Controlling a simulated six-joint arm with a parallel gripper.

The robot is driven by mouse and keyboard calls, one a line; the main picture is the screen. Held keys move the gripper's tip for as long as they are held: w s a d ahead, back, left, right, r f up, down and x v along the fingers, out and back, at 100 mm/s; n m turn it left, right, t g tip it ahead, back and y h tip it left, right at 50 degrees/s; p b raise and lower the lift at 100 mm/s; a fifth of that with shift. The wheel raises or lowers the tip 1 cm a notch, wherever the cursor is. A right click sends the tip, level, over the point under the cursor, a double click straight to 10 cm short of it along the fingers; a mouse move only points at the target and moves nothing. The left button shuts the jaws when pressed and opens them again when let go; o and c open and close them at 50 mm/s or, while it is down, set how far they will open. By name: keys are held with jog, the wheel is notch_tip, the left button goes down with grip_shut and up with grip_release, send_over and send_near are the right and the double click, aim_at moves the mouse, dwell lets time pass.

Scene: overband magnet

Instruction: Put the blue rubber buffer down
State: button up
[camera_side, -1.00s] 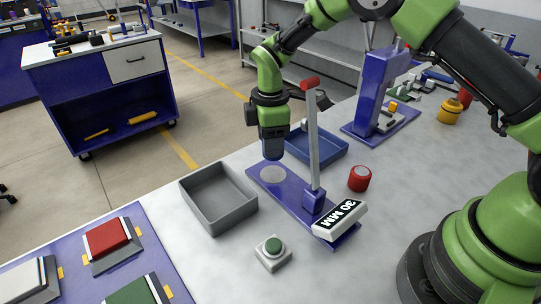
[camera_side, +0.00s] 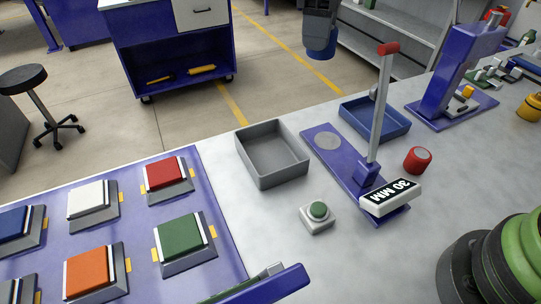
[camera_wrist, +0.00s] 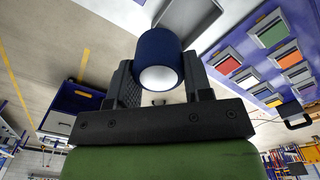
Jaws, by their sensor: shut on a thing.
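The blue rubber buffer is a short dark blue cylinder. In the wrist view the buffer (camera_wrist: 157,47) sits between my two jaws, its pale round end facing the camera. My gripper (camera_wrist: 160,85) is shut on it. In the side view my gripper (camera_side: 320,26) is at the top of the picture with the buffer (camera_side: 320,47) at its lower end. It hangs high, clear of the table, with the floor behind it. The upper part of the arm is out of the picture.
An empty grey tray (camera_side: 272,178) and a blue tray (camera_side: 400,130) flank a purple fixture (camera_side: 335,165) with a grey disc, an upright lever and a 30 MM label block. A red cylinder (camera_side: 417,159) and green button (camera_side: 318,209) stand nearby. Coloured pads lie on a purple board (camera_side: 215,185).

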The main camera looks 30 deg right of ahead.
jog(key=s+a+m, duration=0.2)
jog(key=a+m, duration=0.3)
jog(key=a, duration=0.3)
jog(key=f, duration=1.7)
jog(key=shift+w+f, duration=0.2)
jog(key=shift+w, duration=0.05)
jog(key=shift+f, duration=2.1)
jog(key=shift+f, duration=0.2)
jog(key=o, duration=1)
jog(key=shift+o, duration=0.2)
jog(key=shift+r, duration=0.2)
